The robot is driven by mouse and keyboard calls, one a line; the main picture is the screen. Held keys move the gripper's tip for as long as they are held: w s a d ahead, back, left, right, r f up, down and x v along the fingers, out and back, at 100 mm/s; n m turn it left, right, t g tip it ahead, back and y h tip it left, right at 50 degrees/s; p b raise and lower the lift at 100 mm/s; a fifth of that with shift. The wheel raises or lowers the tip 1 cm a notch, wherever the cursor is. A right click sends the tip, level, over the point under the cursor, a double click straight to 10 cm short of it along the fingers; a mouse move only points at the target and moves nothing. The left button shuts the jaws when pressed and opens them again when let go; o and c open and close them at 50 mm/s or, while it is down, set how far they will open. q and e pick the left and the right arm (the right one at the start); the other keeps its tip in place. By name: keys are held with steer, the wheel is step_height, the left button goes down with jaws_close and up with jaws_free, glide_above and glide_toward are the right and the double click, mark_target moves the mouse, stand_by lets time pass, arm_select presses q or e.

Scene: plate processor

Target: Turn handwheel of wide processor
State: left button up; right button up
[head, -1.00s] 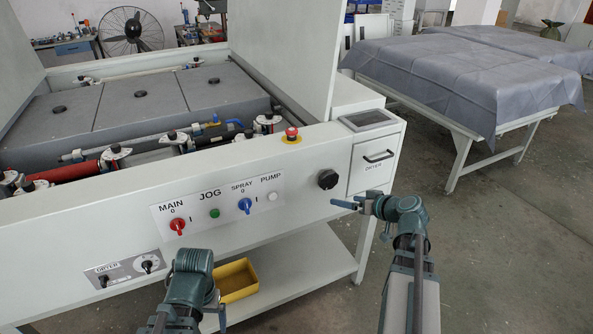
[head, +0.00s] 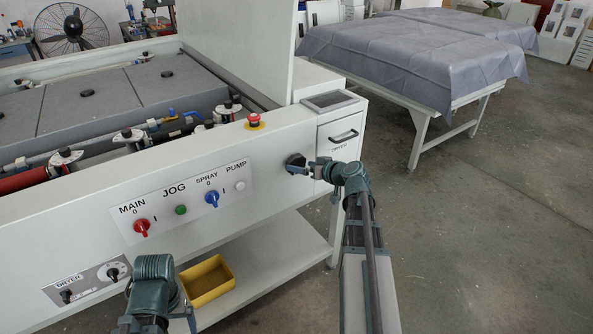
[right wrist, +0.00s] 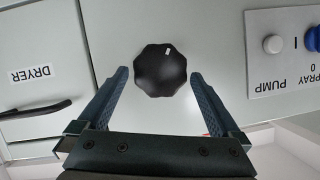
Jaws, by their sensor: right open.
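The handwheel is a black lobed knob (head: 296,161) on the pale front panel of the wide processor (head: 270,170), between the switch plate and the dryer drawer. In the right wrist view the knob (right wrist: 161,70) shows a white mark near its top. My right gripper (head: 308,165) is at the knob. In the right wrist view its open fingers (right wrist: 158,75) stand either side of the knob, with a gap on each side. My left arm shows at the bottom of the head view, with its gripper fingers not visible.
The switch plate (head: 183,200) with MAIN, JOG, SPRAY and PUMP controls lies left of the knob. A red emergency button (head: 254,119) stands above. The dryer drawer (head: 340,145) is at right. A yellow tray (head: 207,283) sits on the lower shelf. Open floor lies right.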

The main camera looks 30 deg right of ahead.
mark_target(299, 165)
steer(key=shift+b+x, duration=0.45)
steer(key=shift+x, duration=1.4)
steer(key=c, duration=1.1)
steer(key=shift+f+m+y+b, duration=0.15)
steer(key=shift+m+y+b, duration=0.4)
steer(key=shift+m+y, duration=0.35)
steer(key=shift+m+t+y+b, duration=0.35)
steer(key=shift+m+b, duration=0.3)
steer(key=shift+m, duration=0.45)
steer(key=shift+m+t+y+b, duration=0.25)
steer(key=shift+m+y+b, duration=1)
steer(key=shift+m, duration=0.65)
